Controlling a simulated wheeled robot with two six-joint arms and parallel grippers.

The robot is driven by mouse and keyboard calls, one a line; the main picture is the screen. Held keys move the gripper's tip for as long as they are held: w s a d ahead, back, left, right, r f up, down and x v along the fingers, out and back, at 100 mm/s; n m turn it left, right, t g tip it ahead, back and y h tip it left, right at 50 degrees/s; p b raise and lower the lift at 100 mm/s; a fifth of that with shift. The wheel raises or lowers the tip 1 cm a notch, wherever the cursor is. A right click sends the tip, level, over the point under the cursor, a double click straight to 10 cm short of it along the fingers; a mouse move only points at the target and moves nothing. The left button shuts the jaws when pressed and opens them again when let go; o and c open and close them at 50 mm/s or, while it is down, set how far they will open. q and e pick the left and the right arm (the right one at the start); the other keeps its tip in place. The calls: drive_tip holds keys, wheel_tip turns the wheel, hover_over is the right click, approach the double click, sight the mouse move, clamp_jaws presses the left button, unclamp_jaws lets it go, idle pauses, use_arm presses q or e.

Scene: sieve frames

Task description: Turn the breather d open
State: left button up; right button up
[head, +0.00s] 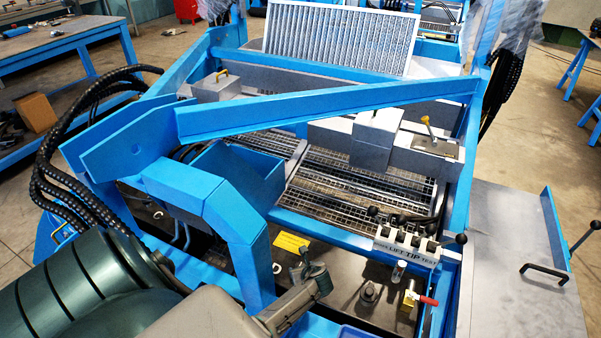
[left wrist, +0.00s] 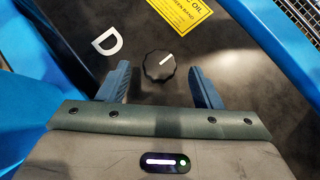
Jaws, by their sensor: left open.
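The breather d is a round black knob with a scalloped rim (left wrist: 159,65) on a dark panel, seen in the left wrist view. A white line on its top points to the upper right. A white letter D (left wrist: 108,42) is marked on the panel to its left. My left gripper (left wrist: 158,69) is open, with one blue finger on each side of the knob in the picture. Gaps show on both sides, and I cannot tell how far above the panel the fingertips are. In the head view my left gripper (head: 314,278) is low over the dark panel. My right gripper is out of view.
A yellow label (head: 291,243) lies on the panel close by. A blue bent beam (head: 240,235) rises just left of my gripper.

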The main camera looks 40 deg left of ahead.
use_arm(q)
drive_tip(key=shift+x, duration=1.2)
drive_tip(key=c, duration=1)
